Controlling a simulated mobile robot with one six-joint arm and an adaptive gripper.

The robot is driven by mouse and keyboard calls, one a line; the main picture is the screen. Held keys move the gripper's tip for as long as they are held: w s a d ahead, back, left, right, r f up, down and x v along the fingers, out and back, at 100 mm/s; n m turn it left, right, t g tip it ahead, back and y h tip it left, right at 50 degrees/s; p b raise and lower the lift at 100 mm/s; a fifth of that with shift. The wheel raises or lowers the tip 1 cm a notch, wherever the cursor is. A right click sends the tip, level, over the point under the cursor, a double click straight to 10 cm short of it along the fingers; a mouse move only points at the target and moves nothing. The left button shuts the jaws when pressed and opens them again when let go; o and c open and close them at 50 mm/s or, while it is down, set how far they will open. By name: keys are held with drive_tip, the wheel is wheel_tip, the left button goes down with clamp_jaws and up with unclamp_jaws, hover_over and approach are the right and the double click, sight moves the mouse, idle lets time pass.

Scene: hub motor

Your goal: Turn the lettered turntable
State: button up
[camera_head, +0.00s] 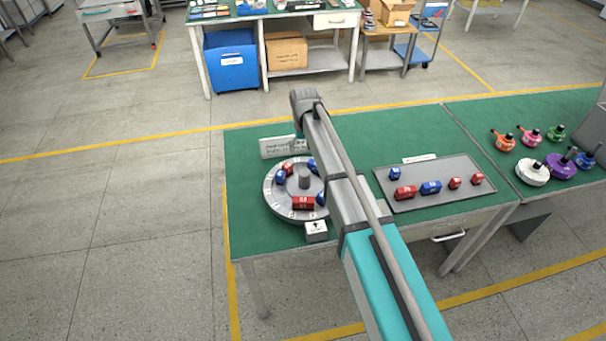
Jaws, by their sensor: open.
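The turntable (274,205) is a round grey disc near the left end of the green-topped table, with a grey hub (305,178) at its centre. Marks on its rim are too small to read. Several red and blue blocks sit on it, including a large red block (303,203) at the front. My arm crosses in front of its right side and hides part of it. A small white block with a black arrow (316,230) stands at its front edge. My gripper is not visible; the arm's far end bends down behind the upper link.
A grey tray (440,198) with several red and blue blocks lies right of my arm. A white sign (279,147) stands behind the turntable. Several coloured round parts with knobs, including a white one (533,173), stand at the table's right. Floor to the left is clear.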

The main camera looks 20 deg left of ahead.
sight(304, 172)
drive_tip(key=shift+f, duration=0.1)
idle(0.3)
wheel_tip(304, 172, down, 14)
drive_tip(key=b, duration=1.3)
drive_tip(key=shift+r+b, duration=0.2)
drive_tip(key=shift+b, duration=0.2)
